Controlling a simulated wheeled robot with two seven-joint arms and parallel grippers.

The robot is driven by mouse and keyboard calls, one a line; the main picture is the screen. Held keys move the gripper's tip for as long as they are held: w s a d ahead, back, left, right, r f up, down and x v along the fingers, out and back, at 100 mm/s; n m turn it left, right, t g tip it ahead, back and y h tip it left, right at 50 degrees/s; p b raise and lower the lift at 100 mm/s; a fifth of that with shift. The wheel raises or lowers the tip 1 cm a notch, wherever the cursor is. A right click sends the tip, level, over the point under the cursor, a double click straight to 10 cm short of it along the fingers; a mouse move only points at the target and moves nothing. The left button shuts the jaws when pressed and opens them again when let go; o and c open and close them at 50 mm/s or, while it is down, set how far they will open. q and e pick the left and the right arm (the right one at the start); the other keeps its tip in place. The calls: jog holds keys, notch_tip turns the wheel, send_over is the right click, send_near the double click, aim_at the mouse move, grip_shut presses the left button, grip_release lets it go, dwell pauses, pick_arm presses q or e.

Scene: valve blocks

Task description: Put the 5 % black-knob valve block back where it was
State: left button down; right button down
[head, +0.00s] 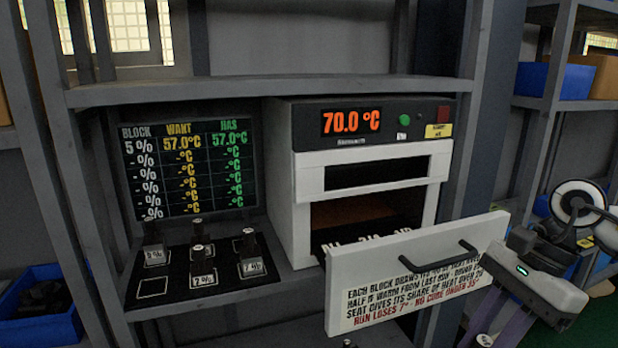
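My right gripper (498,318) comes in at the lower right, its purple fingers pointing down and cut off by the bottom edge. A light-topped knob (485,340) shows between the fingers; whether they grip it, and its label, I cannot tell. My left gripper is not in view. Several dark valve blocks stand on the black mat (190,297), among them a left one (155,256), a front middle one (203,278) and a right one (250,266). Their small labels are hard to read. A white-outlined seat (153,287) at the front left of the mat is empty.
The oven (300,195) reads 70.0 °C. Its drawer (410,290) is pulled out, between the mat and my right gripper. The board (185,165) lists 5 %, want 57.0 °C, has 57.0 °C. Another knob (348,343) shows at the bottom edge. A blue bin (40,305) is lower left.

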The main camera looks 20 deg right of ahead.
jog(key=a+f+n+g+h, duration=0.4)
jog(key=a+n, duration=0.9)
jog(key=n, duration=0.5)
jog(key=shift+s+a+f+g, duration=0.3)
jog(key=shift+a+f, duration=0.1)
jog(key=shift+f, duration=0.1)
jog(key=shift+w+r, duration=0.1)
jog(key=shift+a, duration=0.1)
